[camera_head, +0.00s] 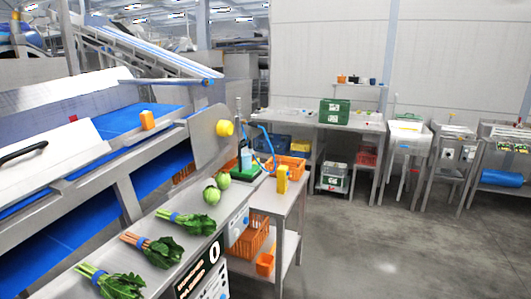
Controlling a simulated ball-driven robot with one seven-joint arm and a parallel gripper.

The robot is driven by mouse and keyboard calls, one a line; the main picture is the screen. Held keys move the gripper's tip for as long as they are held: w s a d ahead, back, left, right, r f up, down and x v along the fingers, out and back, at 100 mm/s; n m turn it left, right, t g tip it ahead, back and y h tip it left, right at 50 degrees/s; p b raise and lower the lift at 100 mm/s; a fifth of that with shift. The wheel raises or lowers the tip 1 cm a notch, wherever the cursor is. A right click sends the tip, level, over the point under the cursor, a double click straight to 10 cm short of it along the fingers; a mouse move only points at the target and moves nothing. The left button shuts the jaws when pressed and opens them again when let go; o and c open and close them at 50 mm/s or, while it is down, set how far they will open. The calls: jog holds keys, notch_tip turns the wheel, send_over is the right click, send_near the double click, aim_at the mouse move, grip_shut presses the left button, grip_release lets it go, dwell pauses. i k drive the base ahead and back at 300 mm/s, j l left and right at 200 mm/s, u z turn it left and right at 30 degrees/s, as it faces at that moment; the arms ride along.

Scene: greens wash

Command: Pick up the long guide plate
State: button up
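I cannot tell for sure which part is the long guide plate. A long pale panel (50,172) with a black handle (23,152) lies tilted over the blue belt at the left, cut off by the frame edge. A grey metal plate (210,140) with a yellow knob (225,128) stands at the end of the belt machine. My gripper is not in view.
A steel bench (145,242) in front holds leafy bunches (185,222) and two round green heads (212,194). A side table (275,196) carries a yellow device (282,180). Benches line the back wall. Grey floor (390,250) is clear at the right.

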aim_at(27, 165)
jog(key=u, duration=1.65)
jog(key=l+u, duration=0.25)
jog(key=u, duration=0.15)
jog(key=l+u, duration=0.25)
jog(key=u, duration=0.2)
jog(key=l+u, duration=0.25)
jog(key=u, duration=0.15)
jog(key=l+u, duration=0.2)
jog(key=u, duration=0.2)
jog(key=k+l+u, duration=0.15)
jog(key=u, duration=0.3)
jog(key=k+l+u, duration=0.3)
jog(key=u, duration=0.15)
jog(key=k+l+u, duration=0.45)
jog(key=k+u, duration=0.3)
jog(key=u, duration=0.2)
